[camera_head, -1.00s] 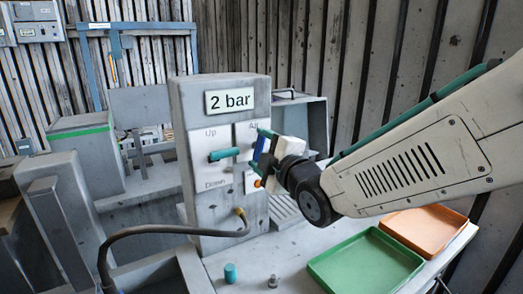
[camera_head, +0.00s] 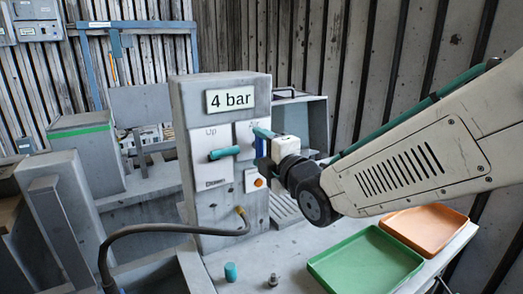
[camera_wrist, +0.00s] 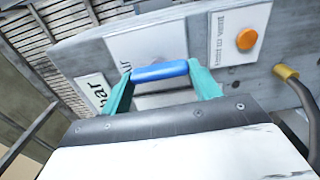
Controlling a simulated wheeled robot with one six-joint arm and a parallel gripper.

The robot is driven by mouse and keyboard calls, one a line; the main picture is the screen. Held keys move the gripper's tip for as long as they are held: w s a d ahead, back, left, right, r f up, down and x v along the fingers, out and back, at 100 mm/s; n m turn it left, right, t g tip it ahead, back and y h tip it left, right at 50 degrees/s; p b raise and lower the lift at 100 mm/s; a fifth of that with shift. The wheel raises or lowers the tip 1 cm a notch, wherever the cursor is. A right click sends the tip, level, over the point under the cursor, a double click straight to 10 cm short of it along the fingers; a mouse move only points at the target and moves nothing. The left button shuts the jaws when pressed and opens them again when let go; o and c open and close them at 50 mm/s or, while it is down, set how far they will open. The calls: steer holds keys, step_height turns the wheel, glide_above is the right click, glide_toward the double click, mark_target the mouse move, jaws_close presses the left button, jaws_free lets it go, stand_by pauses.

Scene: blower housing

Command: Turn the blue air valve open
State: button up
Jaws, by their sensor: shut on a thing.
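The grey control box (camera_head: 220,215) stands in the middle of the head view, with a sign (camera_head: 230,100) reading "4 bar". The blue air valve handle (camera_wrist: 160,71) shows in the wrist view as a short bar lying across between the teal fingers of my gripper (camera_wrist: 163,78). My gripper is shut on it, one finger at each end. In the head view my gripper (camera_head: 262,140) is at the "Air" panel (camera_head: 244,134) and hides most of the valve.
A teal lever (camera_head: 225,153) sits on the Up/Down panel, left of my gripper. An orange button (camera_head: 258,183) is below. A black hose (camera_head: 170,229) runs from the box. Green (camera_head: 365,262) and orange (camera_head: 425,229) trays lie at right. A teal cylinder (camera_head: 230,272) stands in front.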

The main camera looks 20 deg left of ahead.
steer(key=shift+f, duration=0.1)
steer(key=o, duration=1)
steer(key=v, duration=0.8)
